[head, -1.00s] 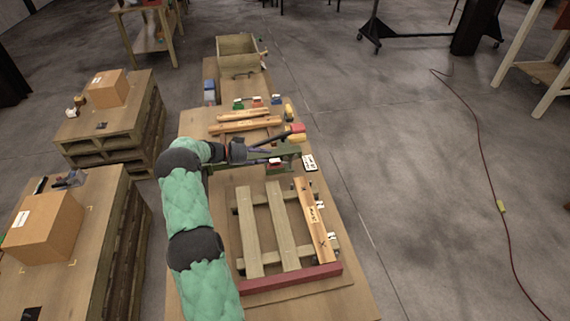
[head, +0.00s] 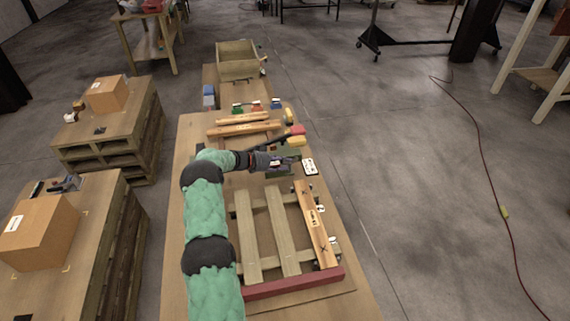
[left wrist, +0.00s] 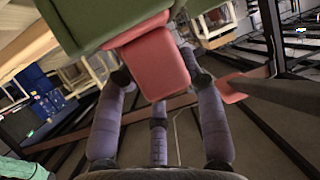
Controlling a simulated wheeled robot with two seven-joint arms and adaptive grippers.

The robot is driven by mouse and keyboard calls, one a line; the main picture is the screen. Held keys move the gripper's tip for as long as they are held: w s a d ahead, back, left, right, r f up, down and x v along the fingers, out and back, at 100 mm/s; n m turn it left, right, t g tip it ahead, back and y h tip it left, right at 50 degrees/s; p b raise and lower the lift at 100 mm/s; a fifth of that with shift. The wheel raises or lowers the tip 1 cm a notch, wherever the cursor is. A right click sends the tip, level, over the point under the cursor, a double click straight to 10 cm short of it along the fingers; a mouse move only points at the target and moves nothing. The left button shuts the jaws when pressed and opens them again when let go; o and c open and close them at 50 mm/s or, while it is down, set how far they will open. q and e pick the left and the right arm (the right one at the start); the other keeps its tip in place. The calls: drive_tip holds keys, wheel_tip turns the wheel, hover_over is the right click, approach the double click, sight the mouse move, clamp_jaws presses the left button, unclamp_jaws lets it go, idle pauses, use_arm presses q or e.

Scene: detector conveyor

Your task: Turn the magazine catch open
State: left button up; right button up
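The green magazine fixture (head: 287,153) sits on the workbench past the wooden frame. In the left wrist view its green body (left wrist: 85,22) fills the top. A red block (left wrist: 158,65), which looks like the catch, sticks out from it toward my palm. My left gripper (head: 275,162) is at the fixture in the head view and hides most of the catch. In the left wrist view my left gripper (left wrist: 157,78) has its dark fingers apart, one on each side of the red block. I cannot tell whether they touch it. My right gripper is in neither view.
A slatted wooden frame (head: 273,220) with a red bar (head: 295,283) lies nearer on the bench. A dark handle with a red end (head: 297,130) and a yellow piece (head: 297,142) stand just beyond my gripper. A white card (head: 310,166) lies to the right.

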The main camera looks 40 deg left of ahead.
use_arm(q)
drive_tip(key=shift+w+d+f, duration=0.25)
drive_tip(key=shift+w, duration=0.25)
clamp_jaws()
idle(0.8)
unclamp_jaws()
idle(0.3)
